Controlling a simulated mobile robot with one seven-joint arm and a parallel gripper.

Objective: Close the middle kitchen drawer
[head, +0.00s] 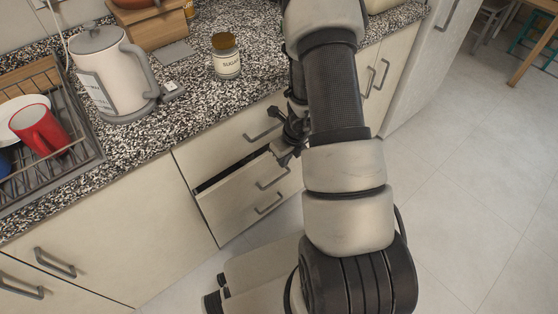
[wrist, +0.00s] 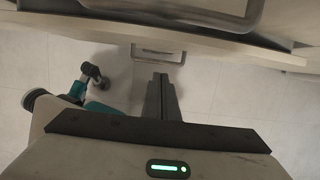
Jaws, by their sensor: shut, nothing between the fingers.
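The middle drawer (head: 240,189) stands slightly open under the counter, with a dark gap along its top left edge. Its handle (head: 273,179) is grey. My gripper (head: 284,154) is at the upper right part of this drawer front; whether it touches the drawer cannot be told. In the wrist view my gripper (wrist: 160,92) has its fingers together, with nothing between them. My arm hides the drawer's right end.
The closed top drawer (head: 215,145) is above, and the bottom drawer's handle (head: 268,204) shows below. A speckled counter (head: 190,105) holds a kettle (head: 112,75), a sugar jar (head: 226,58) and a dish rack (head: 75,150). Open tiled floor (head: 460,170) lies to the right.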

